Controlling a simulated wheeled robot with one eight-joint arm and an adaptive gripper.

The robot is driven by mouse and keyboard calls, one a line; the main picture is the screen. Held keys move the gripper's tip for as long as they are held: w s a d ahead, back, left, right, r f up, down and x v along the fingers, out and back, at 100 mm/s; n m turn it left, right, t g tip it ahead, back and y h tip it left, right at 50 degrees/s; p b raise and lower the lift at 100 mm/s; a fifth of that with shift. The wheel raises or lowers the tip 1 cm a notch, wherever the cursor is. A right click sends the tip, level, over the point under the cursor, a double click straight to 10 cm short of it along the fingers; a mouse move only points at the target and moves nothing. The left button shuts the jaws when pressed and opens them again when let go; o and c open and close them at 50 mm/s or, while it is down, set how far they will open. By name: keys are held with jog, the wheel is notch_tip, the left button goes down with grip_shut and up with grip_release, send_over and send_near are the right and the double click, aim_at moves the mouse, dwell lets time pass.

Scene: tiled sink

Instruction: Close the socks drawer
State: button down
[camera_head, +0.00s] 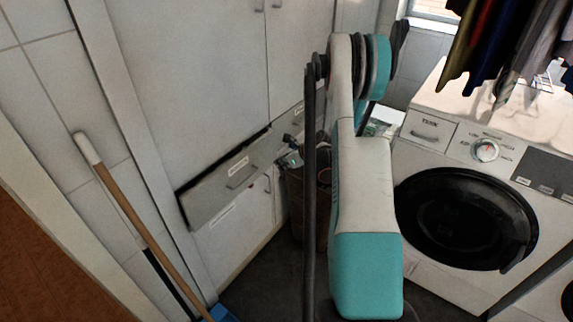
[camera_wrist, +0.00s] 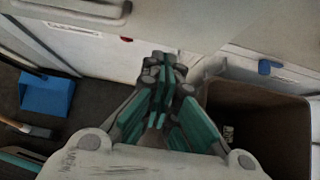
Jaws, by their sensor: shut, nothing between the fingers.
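A white drawer (camera_head: 215,193) with a small label and a bar handle stands partly pulled out of the white cabinet, with a dark gap along its top edge. Its label is too small to read, so I cannot tell if it is the socks drawer. My gripper (camera_head: 289,160) is just right of this drawer front, partly hidden by my arm; I cannot tell if they touch. In the wrist view my gripper (camera_wrist: 165,72) has its fingers together and holds nothing. Pale panels lie beyond the fingertips.
A brown bin (camera_wrist: 262,125) stands right of my gripper. A washing machine (camera_head: 465,215) is at the right, with clothes (camera_head: 510,40) hanging above. A wooden-handled broom (camera_head: 140,220) leans at the left. A blue dustpan (camera_wrist: 47,93) is on the dark floor. Another drawer (camera_head: 287,124) sits farther right.

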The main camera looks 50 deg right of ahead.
aim_at(261, 156)
jog(key=shift+w+a+f+b, duration=0.15)
jog(key=shift+w+f+b, duration=0.25)
jog(key=shift+w, duration=0.7)
jog(key=shift+w+a+f+b, duration=0.15)
jog(key=shift+w+f+b, duration=0.3)
jog(key=shift+w, duration=0.6)
jog(key=shift+w+a+f+b, duration=0.15)
jog(key=shift+w+f+b, duration=0.25)
jog(key=shift+w, duration=0.7)
jog(key=w, duration=0.5)
jog(key=shift+w+a, duration=0.1)
jog(key=shift+a, duration=0.25)
